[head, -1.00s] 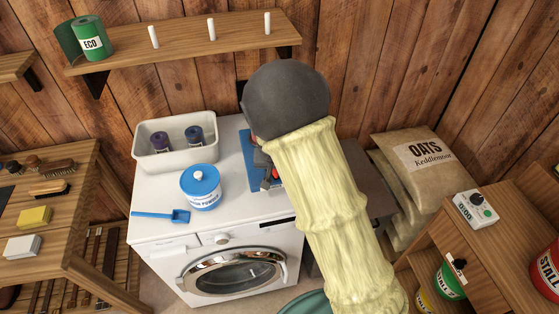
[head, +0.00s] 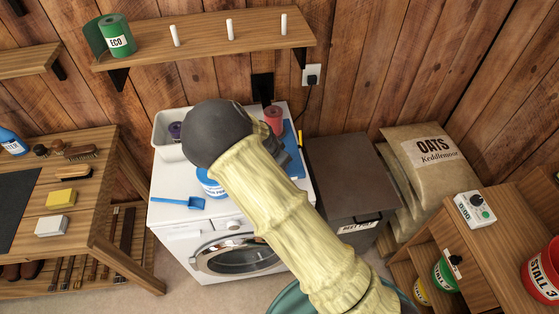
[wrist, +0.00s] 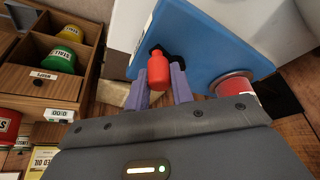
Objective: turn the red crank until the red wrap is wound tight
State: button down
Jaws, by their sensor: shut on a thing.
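The red wrap (head: 273,118) is a roll standing on a blue base (head: 293,137) on top of the washing machine. In the wrist view the roll (wrist: 236,87) shows at the right edge of the blue base (wrist: 215,52). The red crank's handle (wrist: 158,70) sits between the two purple fingers of my gripper (wrist: 161,82), which is shut on it. In the head view my arm hides the crank and most of my gripper. I cannot tell from here how tight the wrap is.
The white washing machine (head: 165,215) also carries a white bin (head: 163,146), a blue powder tub (head: 208,186) and a blue scoop (head: 178,202). A dark brown chest (head: 350,160) stands to its right. A shelf (head: 200,40) hangs behind.

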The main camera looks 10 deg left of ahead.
jog(key=c, duration=1.2)
grip_release()
jog(key=b+v, duration=0.3)
jog(key=v, duration=1.4)
jog(key=shift+r, duration=0.25)
jog(key=d+f+g, duration=0.2)
jog(key=d, duration=0.7)
jog(key=s+d+n+y, duration=0.2)
jog(key=s+d+n, duration=0.4)
jog(key=s+d, duration=0.8)
jog(key=shift+s+d+n+t+y, duration=0.3)
jog(key=shift+d+t, duration=0.1)
jog(key=shift+d, duration=0.85)
